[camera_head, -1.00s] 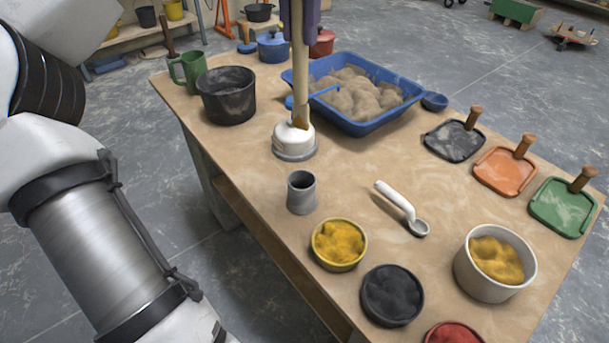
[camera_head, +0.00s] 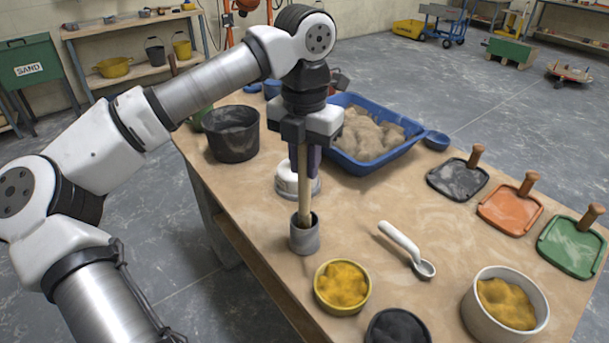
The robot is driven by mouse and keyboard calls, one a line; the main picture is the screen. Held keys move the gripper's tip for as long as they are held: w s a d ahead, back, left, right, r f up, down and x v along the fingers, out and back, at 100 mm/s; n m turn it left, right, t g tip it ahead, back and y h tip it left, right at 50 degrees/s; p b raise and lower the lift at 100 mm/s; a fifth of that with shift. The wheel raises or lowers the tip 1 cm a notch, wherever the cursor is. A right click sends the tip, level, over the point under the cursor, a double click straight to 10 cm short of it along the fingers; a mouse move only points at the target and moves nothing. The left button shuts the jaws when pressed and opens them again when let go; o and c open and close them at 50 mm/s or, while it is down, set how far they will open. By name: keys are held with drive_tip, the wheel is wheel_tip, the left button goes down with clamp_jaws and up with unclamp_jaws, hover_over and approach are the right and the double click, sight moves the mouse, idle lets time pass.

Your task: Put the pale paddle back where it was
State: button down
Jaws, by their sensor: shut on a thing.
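My gripper (camera_head: 306,158) points straight down, shut on the upper part of the pale paddle (camera_head: 304,194). The paddle is a pale wooden stick and hangs upright. Its lower end reaches into the mouth of the small grey cup (camera_head: 304,240), and the cup's wall hides the tip. I cannot tell whether it touches the cup's bottom. A white round pot on a grey base (camera_head: 287,182) stands just behind, partly hidden by the paddle and gripper.
A blue tray of sand (camera_head: 385,162) and a black bucket (camera_head: 231,137) stand behind. A yellow powder bowl (camera_head: 342,288), a white spoon (camera_head: 400,243) and a cream bowl (camera_head: 468,302) lie in front. Floats (camera_head: 458,183) line the right. Bare tabletop lies right of the cup.

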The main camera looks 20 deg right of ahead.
sight(305, 178)
drive_tip(key=shift+f, duration=1.8)
drive_tip(key=shift+f, duration=0.2)
drive_tip(key=c, duration=1.3)
unclamp_jaws()
drive_tip(key=shift+r, duration=0.1)
wheel_tip(305, 178, up, 12)
drive_tip(key=shift+r, duration=0.15)
